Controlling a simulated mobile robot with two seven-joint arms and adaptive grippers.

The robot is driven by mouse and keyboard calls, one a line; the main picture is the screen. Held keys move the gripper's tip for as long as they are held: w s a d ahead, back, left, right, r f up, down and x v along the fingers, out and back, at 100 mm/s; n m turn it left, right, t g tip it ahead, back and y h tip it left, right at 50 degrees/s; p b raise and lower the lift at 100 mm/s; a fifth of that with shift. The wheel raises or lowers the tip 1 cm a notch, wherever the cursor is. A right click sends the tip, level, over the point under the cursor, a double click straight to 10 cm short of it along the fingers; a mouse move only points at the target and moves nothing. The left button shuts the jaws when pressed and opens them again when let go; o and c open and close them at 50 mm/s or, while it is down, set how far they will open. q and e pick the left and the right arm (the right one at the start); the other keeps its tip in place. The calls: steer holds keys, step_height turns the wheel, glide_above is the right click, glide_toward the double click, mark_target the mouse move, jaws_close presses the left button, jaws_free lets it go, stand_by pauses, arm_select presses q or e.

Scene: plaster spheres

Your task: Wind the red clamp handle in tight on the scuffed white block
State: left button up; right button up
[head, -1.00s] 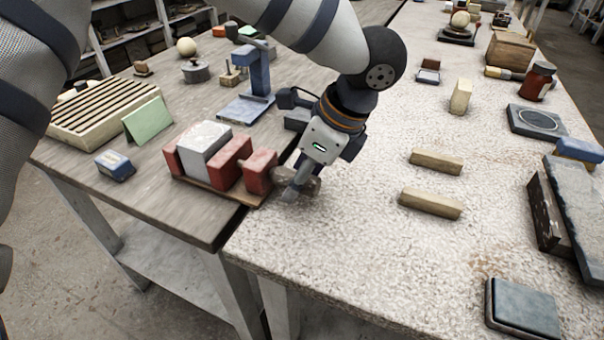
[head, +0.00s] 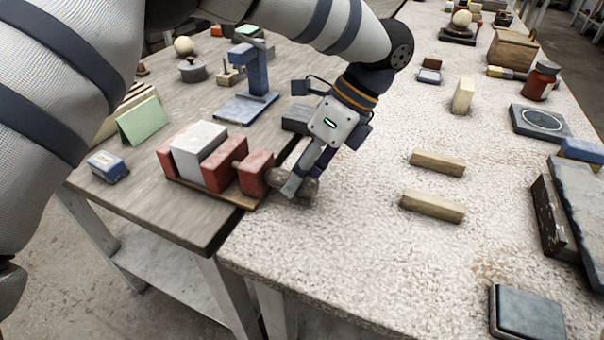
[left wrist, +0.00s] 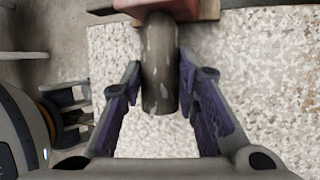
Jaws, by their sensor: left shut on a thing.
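The scuffed white block (head: 198,140) sits between the red jaws of a clamp (head: 224,166) on a brown base near the wooden table's front edge. I cannot tell whether the inner jaw presses on it. The clamp's handle (head: 308,186) looks grey-brown, not red, and sticks out to the right of the red end block. My left gripper (head: 296,184) is shut on this handle from above. In the left wrist view the worn, rounded handle (left wrist: 160,75) lies between the two purple-padded fingers. My right gripper is out of view.
A blue stand (head: 252,80), a blue-and-white box (head: 107,166) and a green card (head: 143,121) stand around the clamp. Two wooden bars (head: 433,205) lie on the speckled table to the right. The speckled surface in front of the gripper is clear.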

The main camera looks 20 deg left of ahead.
arm_select(q)
steer(key=shift+w+f+g+b, duration=0.2)
steer(key=shift+g+b, duration=0.25)
steer(key=shift+g, duration=0.35)
steer(key=shift+m+g, duration=0.3)
steer(key=shift+g, duration=0.1)
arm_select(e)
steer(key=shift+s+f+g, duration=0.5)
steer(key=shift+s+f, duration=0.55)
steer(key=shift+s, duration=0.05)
arm_select(q)
steer(key=shift+r, duration=0.1)
steer(key=o, duration=1.2)
steer(key=shift+c, duration=0.2)
steer(key=shift+r, duration=0.1)
step_height(320, 180, up, 10)
steer(key=shift+f, duration=0.1)
